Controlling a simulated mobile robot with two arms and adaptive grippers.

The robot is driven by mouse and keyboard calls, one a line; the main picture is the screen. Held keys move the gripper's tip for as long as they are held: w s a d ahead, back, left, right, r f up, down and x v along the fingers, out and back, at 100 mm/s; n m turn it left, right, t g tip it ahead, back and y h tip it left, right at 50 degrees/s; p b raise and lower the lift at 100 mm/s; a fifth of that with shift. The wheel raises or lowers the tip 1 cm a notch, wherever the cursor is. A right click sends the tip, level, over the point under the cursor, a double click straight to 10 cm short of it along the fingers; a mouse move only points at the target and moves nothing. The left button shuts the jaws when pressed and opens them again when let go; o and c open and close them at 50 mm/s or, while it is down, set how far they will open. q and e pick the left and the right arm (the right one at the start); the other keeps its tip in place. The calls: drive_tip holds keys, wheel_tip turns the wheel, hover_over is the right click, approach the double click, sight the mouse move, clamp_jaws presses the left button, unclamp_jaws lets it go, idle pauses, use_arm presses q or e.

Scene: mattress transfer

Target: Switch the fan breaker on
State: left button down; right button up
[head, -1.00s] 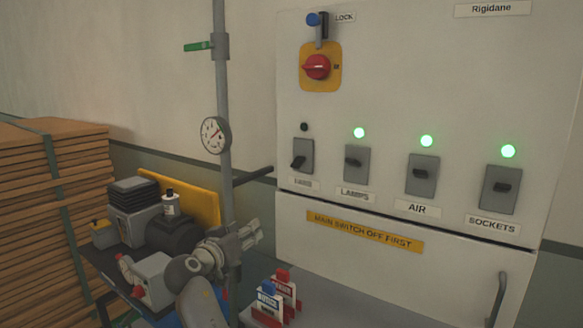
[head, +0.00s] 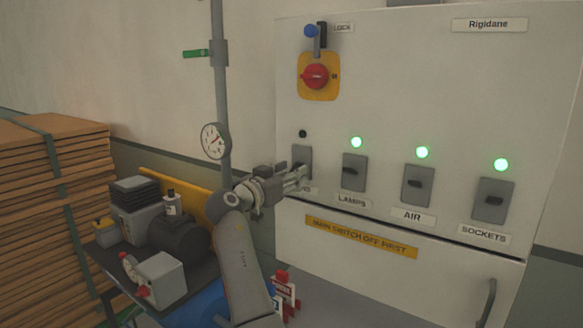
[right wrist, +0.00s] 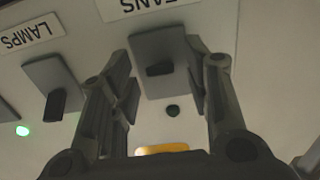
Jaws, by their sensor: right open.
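The fan breaker (head: 302,157) is a grey plate at the left end of the breaker row on the white panel. The lamp above it (head: 302,133) is dark. My right gripper (head: 303,175) is at this breaker and covers its lower part and much of its label. In the right wrist view, the picture is inverted and the FANS label (right wrist: 150,6) is at the top. There the open right gripper (right wrist: 165,90) has one finger on each side of the dark breaker lever (right wrist: 160,68). I cannot tell whether a finger touches it. My left gripper is not in view.
The LAMPS (head: 354,172), AIR (head: 418,184) and SOCKETS (head: 493,200) breakers have lit green lamps. A red main switch (head: 315,76) sits above. A grey pipe with a gauge (head: 215,141) stands left of the panel. A cluttered shelf (head: 200,291) is below.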

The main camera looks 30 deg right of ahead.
drive_tip(key=shift+w+d, duration=0.2)
drive_tip(key=shift+d, duration=0.15)
drive_tip(key=shift+c, duration=0.3)
clamp_jaws()
